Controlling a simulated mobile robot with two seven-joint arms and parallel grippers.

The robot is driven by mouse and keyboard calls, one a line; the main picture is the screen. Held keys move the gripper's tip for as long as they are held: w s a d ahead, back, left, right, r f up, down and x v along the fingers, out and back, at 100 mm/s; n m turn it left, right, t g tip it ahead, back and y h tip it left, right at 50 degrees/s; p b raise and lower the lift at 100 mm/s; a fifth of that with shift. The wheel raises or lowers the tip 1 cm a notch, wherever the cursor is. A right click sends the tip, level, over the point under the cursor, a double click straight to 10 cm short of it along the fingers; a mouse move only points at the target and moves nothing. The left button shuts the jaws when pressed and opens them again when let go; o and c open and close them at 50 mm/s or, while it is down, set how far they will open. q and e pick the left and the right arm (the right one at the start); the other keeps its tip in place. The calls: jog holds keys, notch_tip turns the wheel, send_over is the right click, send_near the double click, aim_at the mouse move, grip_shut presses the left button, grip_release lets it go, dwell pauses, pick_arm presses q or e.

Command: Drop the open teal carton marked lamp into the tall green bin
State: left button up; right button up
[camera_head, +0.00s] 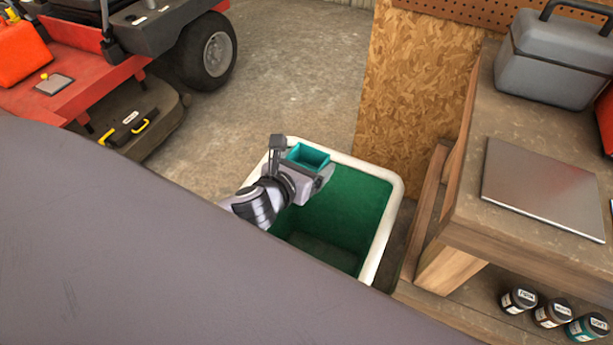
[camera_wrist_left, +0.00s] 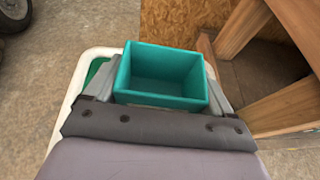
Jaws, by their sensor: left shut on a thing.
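The open teal carton (camera_head: 309,156) is held by my left gripper (camera_head: 312,172) above the far side of the tall green bin. In the left wrist view the carton (camera_wrist_left: 163,75) is upright between the two fingers of the left gripper (camera_wrist_left: 160,90), and its empty inside shows. The lamp mark does not show. The tall green bin (camera_head: 343,205) has a white rim, and its bottom is bare where I can see it. In the left wrist view its rim (camera_wrist_left: 72,110) shows at the left, below the carton. My right gripper is in neither view.
A wooden workbench (camera_head: 460,205) stands right of the bin, with a metal plate (camera_head: 543,188) and a grey toolbox (camera_head: 555,60) on top. Several jars (camera_head: 553,312) stand on its lower shelf. A red mower (camera_head: 120,50) is at the upper left. Concrete floor (camera_head: 290,70) behind the bin is clear.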

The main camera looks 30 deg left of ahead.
pick_arm(q)
jog(key=w+a+f+b, duration=0.1)
jog(key=w+f+b, duration=0.2)
jog(key=f+b, duration=0.6)
notch_tip(320, 180, down, 3)
jog(key=shift+a, duration=0.25)
jog(key=shift+w, duration=0.1)
jog(key=o, duration=0.8)
jog(key=shift+o, duration=0.2)
jog(key=p+v, duration=0.1)
jog(key=v, duration=0.6)
jog(key=shift+r, duration=0.1)
